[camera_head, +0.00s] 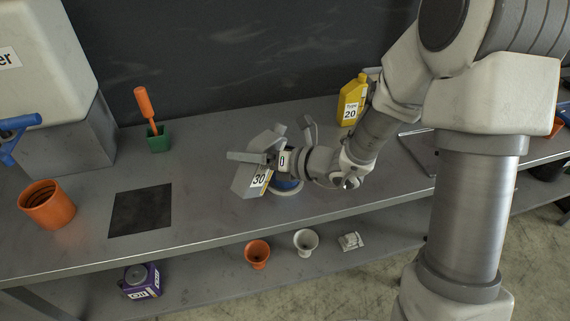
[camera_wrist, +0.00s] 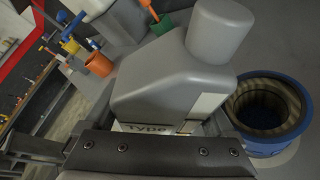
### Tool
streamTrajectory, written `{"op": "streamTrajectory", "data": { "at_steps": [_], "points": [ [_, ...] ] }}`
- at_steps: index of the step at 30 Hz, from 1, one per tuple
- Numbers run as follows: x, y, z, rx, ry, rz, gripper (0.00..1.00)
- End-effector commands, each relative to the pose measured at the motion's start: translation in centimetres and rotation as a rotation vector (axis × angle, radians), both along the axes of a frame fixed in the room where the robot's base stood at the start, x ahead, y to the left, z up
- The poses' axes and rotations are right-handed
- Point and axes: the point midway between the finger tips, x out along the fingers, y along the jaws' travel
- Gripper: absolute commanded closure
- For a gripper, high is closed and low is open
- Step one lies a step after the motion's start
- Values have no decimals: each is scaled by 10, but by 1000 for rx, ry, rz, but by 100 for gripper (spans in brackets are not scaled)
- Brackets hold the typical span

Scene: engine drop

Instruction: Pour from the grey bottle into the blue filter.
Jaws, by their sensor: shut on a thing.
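The grey bottle (camera_head: 243,178), with a "30" label, is held tilted above the workbench in the head view. In the wrist view the grey bottle (camera_wrist: 160,85) fills the middle, its cap end toward the upper right. My gripper (camera_head: 262,163) is shut on the bottle. The blue filter (camera_head: 288,184) stands on the bench just right of and below the bottle, partly hidden by my gripper. In the wrist view the blue filter (camera_wrist: 268,108) is an open round cup to the right of the bottle. The bottle's cap end lies above and beside its rim. No liquid stream shows.
A yellow bottle (camera_head: 352,99) marked "20" stands behind my arm. A green holder with an orange-handled tool (camera_head: 158,138), a dark square mat (camera_head: 141,210) and an orange cup (camera_head: 47,205) are to the left. The lower shelf holds an orange cup (camera_head: 257,254) and a white cup (camera_head: 306,242).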

Motion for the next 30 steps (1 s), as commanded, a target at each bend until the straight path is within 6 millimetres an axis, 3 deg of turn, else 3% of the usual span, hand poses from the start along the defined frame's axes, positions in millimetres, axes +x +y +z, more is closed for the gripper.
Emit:
{"op": "streamTrajectory", "data": {
  "at_steps": [1, 15, 30],
  "points": [
    [0, 0, 9, 1, -2, 0, 100],
    [0, 0, 45, 2, -2, 1, 100],
    [0, 1, 46, -9, -14, 1, 100]
  ]
}}
